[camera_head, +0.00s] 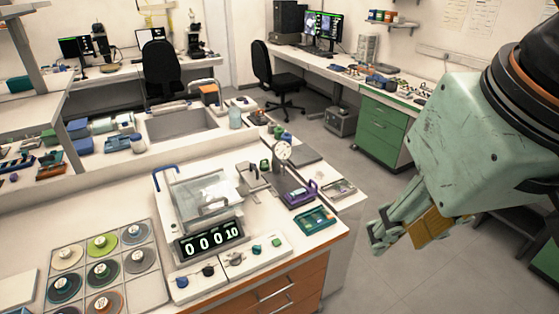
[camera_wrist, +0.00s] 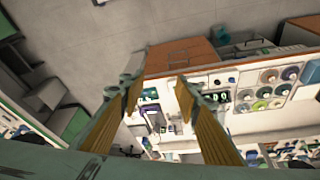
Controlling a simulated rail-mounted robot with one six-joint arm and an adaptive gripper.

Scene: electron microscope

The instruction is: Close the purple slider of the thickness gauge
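The thickness gauge (camera_head: 283,156) stands on the near bench, with a round dial on top. Its purple slider (camera_head: 300,195) is at the front of its base; whether it is open or closed I cannot tell at this size. The purple slider also shows small in the wrist view (camera_wrist: 149,117), between the fingers. My gripper (camera_head: 377,236) is in the air to the right of the bench, well apart from the gauge. In the wrist view my gripper (camera_wrist: 155,82) has its two fingers spread with nothing between them.
A digital display reading 0010 (camera_head: 211,239) and a glass-covered box (camera_head: 198,197) stand left of the gauge. A teal tray (camera_head: 316,221) lies just in front of it. A tray of discs (camera_head: 145,290) is at the left. Open floor (camera_head: 370,215) lies right of the bench.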

